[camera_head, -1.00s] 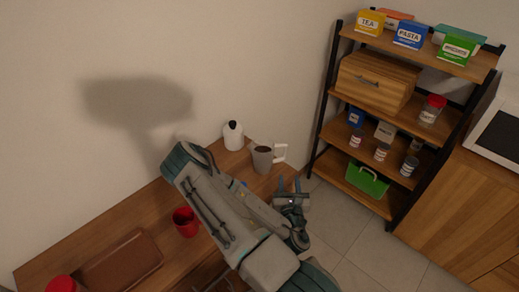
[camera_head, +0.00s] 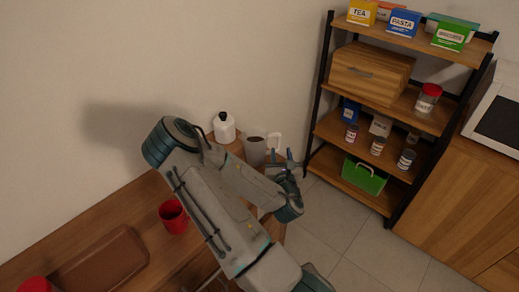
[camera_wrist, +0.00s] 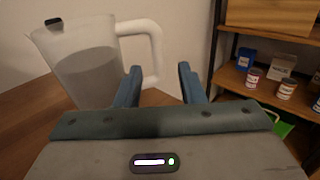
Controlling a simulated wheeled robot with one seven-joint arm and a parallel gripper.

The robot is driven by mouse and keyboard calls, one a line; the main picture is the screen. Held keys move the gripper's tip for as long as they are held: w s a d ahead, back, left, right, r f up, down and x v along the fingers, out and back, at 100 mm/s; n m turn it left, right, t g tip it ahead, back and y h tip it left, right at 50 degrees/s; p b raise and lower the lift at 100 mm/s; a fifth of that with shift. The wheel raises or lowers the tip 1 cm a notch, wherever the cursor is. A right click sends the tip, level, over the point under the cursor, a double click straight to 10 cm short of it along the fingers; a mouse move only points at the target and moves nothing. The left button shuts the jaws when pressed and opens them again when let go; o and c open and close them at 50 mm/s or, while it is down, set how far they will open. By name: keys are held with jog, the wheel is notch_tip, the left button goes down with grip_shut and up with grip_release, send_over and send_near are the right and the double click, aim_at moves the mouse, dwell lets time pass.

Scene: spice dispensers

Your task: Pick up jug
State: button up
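The jug (camera_head: 255,151) is a grey-white vessel with a white handle and a dark top, standing upright at the far right end of the wooden counter. In the wrist view the jug (camera_wrist: 85,65) fills the upper left, with its handle (camera_wrist: 150,50) curving toward the middle. My gripper (camera_head: 283,156) is just right of the jug, near its handle. In the wrist view my gripper (camera_wrist: 160,80) has its two blue fingers apart with nothing between them; the handle shows beyond and beside the left finger.
A white bottle with a black cap (camera_head: 224,127) stands left of the jug. A red mug (camera_head: 173,216) and a brown tray (camera_head: 100,262) are on the counter (camera_head: 135,205). A shelf rack (camera_head: 318,100) with boxes and jars stands to the right.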

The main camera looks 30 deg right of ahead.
aim_at(280, 145)
jog(key=shift+p+x, duration=1.1)
jog(key=shift+x, duration=1.65)
jog(key=shift+r, duration=0.1)
grip_shut()
